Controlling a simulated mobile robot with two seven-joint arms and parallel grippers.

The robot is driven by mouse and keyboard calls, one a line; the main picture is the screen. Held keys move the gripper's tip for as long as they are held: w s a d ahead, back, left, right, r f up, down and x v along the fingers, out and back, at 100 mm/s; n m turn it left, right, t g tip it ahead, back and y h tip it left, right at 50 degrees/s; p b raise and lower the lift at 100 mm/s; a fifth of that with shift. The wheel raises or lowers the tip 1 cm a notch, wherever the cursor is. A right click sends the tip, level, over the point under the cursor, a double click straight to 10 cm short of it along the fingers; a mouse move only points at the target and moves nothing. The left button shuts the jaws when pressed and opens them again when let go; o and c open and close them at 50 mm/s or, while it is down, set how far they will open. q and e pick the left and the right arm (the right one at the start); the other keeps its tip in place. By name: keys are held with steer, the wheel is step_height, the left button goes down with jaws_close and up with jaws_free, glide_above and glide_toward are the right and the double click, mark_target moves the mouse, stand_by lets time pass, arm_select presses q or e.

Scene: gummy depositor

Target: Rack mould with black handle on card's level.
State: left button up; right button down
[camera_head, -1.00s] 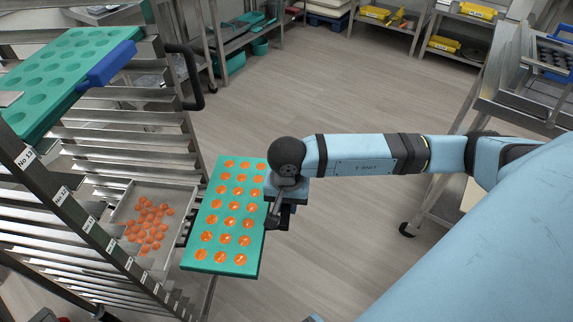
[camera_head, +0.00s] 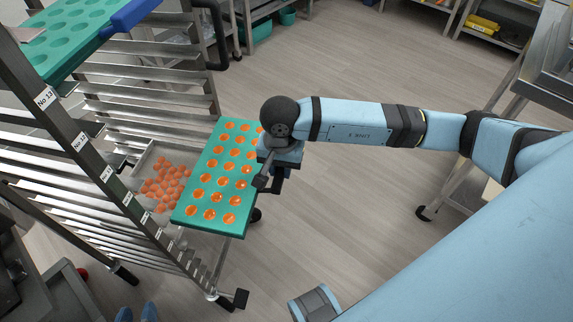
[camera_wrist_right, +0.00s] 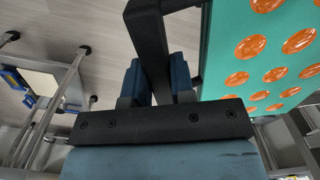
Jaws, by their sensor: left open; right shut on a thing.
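The teal mould (camera_head: 196,207) holds rows of orange gummies and is in front of the rack's right side in the head view. My right gripper (camera_head: 272,182) is shut on its black handle (camera_wrist_right: 150,45), which shows between the blue fingers in the wrist view. The mould's left edge overlaps the rack's side in the picture; I cannot tell whether it touches a rail. The rack (camera_head: 105,178) has numbered label cards on its post, such as No 13 (camera_head: 45,97). The task's own card is not clear. My left gripper (camera_head: 137,313) is open and empty at the bottom edge, mostly cut off.
A metal tray (camera_head: 147,160) with loose orange gummies is just left of the mould. Another teal mould with a blue handle (camera_head: 130,15) sits higher on the rack. A black rack handle (camera_head: 219,45) sticks out above.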

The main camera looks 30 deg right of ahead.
mark_target(260, 169)
steer(key=shift+f+b, duration=0.1)
steer(key=shift+b, duration=0.25)
stand_by(0.3)
steer(key=shift+w+a, duration=0.3)
steer(key=shift+w+a+b, duration=0.85)
steer(key=shift+w+a, duration=0.6)
steer(key=shift+a, duration=0.15)
